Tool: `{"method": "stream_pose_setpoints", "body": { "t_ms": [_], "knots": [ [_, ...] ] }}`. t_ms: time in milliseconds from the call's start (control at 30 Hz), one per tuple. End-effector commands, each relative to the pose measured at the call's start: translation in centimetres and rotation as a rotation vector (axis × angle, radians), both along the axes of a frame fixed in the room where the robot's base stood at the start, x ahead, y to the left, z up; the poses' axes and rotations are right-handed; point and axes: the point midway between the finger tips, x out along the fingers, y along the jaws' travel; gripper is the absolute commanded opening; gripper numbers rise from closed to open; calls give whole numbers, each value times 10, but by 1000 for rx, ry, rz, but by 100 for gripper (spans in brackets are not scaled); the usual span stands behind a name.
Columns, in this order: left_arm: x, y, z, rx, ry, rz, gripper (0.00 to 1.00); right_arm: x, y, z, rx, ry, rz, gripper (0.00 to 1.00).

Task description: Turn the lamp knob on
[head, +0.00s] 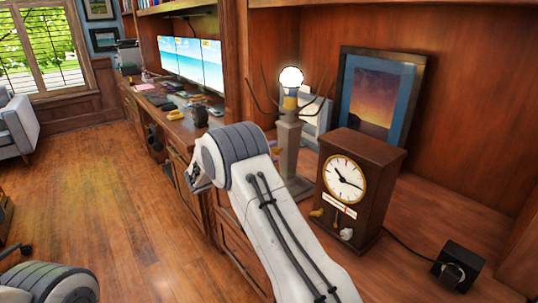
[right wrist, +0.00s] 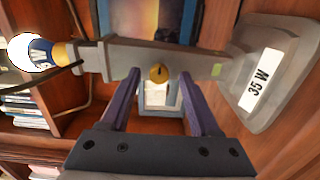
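The lamp (head: 288,150) is a grey tapered post with a bright white bulb on top; I cannot tell whether the bulb is lit. In the right wrist view the lamp post (right wrist: 195,61) lies sideways across the picture, its bulb (right wrist: 26,52) at left and its base at right. A round brass lamp knob (right wrist: 158,72) is on the post. My right gripper (right wrist: 158,80) is open, its two purple fingers on either side of the knob, seemingly not touching it. In the head view my right arm hides the gripper. My left gripper is not in view.
A brown box clock (head: 347,183) with small knobs stands right of the lamp. A framed picture (head: 378,98) leans behind. A black box (head: 458,267) with a cable lies at the right. Monitors (head: 190,62) stand on the far desk.

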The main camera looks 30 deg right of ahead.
Motion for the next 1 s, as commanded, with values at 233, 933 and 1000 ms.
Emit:
{"method": "stream_pose_setpoints", "body": {
  "t_ms": [233,933,1000],
  "knots": [
    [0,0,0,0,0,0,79,0,0,1,-1,-1,0,62],
    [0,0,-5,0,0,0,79,-11,102,0,-1,0,1,62],
    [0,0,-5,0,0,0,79,-11,104,0,0,0,1,62]
  ]
}}
